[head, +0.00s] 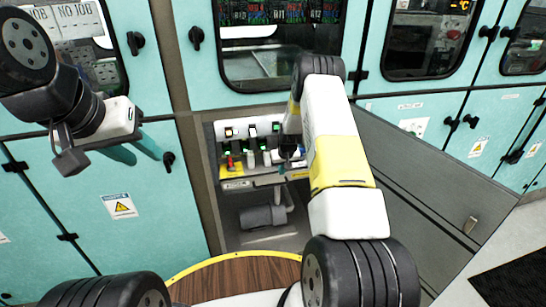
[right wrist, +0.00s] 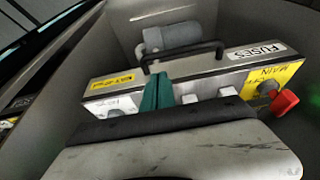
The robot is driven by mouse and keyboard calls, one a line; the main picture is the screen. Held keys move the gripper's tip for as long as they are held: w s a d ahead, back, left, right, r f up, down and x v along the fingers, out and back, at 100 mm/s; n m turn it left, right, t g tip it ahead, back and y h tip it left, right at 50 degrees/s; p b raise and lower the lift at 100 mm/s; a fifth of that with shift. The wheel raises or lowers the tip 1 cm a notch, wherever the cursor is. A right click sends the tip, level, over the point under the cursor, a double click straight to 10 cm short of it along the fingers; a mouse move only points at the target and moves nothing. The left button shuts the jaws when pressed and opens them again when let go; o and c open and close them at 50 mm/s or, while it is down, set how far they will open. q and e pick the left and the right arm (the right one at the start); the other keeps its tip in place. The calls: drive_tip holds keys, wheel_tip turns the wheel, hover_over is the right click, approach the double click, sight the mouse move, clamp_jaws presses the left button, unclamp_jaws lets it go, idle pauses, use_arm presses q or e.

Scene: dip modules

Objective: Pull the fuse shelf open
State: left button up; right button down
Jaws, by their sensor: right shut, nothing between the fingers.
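The fuse shelf (head: 237,185) sits in the open bay in the middle of the head view, with lit switches above it. The right wrist view shows its metal edge (right wrist: 205,73), a FUSES label and a black bar handle (right wrist: 185,52). My right gripper (right wrist: 160,80) is shut and empty, its teal fingertips beside the handle; I cannot tell if they touch it. In the head view my right arm hides most of that gripper and the handle. My left gripper (head: 138,150) is open and empty at the left, in front of a teal cabinet door.
A grey cylinder (head: 262,216) lies low in the bay and shows beyond the handle in the right wrist view. A red knob (right wrist: 284,102) sits by the yellow MAIN label. Teal cabinets (head: 400,115) flank the bay; a grey panel (head: 425,190) stands at its right.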

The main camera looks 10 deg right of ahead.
sight(281, 177)
drive_tip(key=x, duration=0.6)
drive_tip(key=shift+s, duration=0.15)
